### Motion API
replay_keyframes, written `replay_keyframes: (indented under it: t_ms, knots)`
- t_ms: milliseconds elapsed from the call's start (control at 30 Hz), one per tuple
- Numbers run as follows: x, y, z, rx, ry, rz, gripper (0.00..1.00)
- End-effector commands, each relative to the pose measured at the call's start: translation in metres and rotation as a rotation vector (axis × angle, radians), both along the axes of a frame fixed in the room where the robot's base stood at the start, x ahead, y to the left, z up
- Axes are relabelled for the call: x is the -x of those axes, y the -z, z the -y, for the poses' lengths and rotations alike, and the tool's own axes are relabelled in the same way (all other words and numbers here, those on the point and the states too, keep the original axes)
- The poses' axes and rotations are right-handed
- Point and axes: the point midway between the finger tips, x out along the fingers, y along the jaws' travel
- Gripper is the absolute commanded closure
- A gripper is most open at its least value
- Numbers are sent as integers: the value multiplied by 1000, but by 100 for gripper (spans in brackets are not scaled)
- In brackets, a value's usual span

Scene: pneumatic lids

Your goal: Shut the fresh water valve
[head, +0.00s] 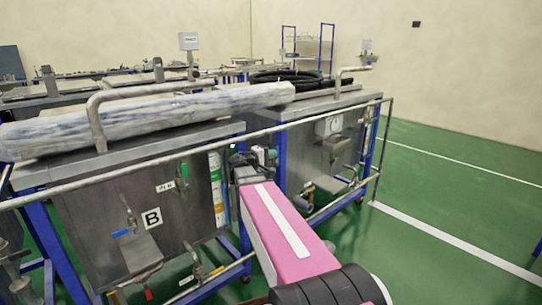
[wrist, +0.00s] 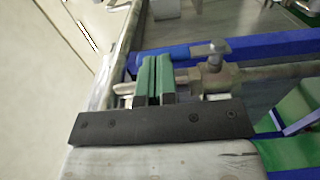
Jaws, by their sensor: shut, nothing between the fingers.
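In the wrist view, a valve (wrist: 213,72) with a blue lever (wrist: 176,53) sits on a metal pipe. Its lever lies sideways and ends in a grey metal part. I cannot read a label that names it as the fresh water valve. My gripper (wrist: 155,77) has green fingers, shut and empty, close to the lever's left part in the picture; I cannot tell whether they touch it. In the head view my gripper (head: 262,155) is beyond my pink arm, between two steel tanks, and mostly hidden; the valve there is hidden too.
The left tank (head: 85,215) bears a "B" sign, a blue-handled tap (head: 121,233), a green-handled valve (head: 183,172) and low red- and yellow-handled valves. A long metal rail (head: 330,115) runs before both tanks. The green floor (head: 450,180) at right is clear.

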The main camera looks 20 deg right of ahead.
Motion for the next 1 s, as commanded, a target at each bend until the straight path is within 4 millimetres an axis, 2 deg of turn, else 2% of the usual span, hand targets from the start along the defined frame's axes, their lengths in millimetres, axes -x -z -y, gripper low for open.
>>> replay_keyframes:
  t_ms: [467, 867, 1000]
  knots:
    - [-2, -4, 6, -91, 1, -31, 100]
    - [-7, -8, 17, -260, 1, -93, 100]
    - [-8, -8, 22, -255, 0, -93, 100]
